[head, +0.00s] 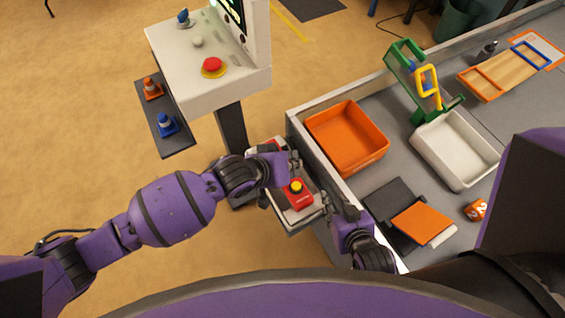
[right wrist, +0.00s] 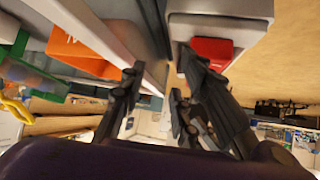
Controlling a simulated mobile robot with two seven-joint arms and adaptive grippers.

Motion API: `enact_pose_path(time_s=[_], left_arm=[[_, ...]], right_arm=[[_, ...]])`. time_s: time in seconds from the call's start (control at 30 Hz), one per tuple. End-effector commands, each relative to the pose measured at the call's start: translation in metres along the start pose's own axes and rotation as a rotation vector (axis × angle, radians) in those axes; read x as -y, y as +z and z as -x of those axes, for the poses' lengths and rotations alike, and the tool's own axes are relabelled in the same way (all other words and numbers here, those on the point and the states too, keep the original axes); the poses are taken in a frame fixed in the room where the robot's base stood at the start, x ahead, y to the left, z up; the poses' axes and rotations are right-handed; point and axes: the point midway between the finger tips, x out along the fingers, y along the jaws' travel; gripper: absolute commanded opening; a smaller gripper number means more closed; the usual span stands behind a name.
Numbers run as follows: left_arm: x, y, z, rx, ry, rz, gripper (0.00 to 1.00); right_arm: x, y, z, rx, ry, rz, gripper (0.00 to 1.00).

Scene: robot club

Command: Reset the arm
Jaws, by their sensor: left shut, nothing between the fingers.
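A small green toy arm with a yellow claw (head: 428,80) stands on the grey table at the right. A red box with a yellow button (head: 297,190) sits on a narrow pale ledge at the table's left edge. A red part on that ledge shows in the right wrist view (right wrist: 212,50). My left gripper (head: 292,163) is shut and empty, just above the yellow button; I cannot tell whether it touches the box. My right gripper (head: 340,206) is open and empty, right of the ledge. Its spread fingers show in the right wrist view (right wrist: 165,105).
An orange bin (head: 347,128) and a white bin (head: 424,158) stand on the table. A black and orange flat piece (head: 421,222) and an orange die (head: 476,209) lie nearby. A white console with a red button (head: 213,67) stands left. Open floor lies at left.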

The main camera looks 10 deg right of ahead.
Motion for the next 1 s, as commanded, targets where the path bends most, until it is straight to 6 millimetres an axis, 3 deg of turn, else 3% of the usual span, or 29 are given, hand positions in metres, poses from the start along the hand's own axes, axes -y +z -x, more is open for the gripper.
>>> enact_pose_path(time_s=[0.8,1.0], left_arm=[[0.000,0.001,-0.001,0.002,0.000,-0.001,0.00],[-0.004,-0.004,0.000,-0.019,0.016,-0.128,0.00]], right_arm=[[0.002,0.012,0.005,0.021,0.004,-0.016,0.30],[0.002,0.014,0.005,0.024,0.005,-0.016,0.30]])
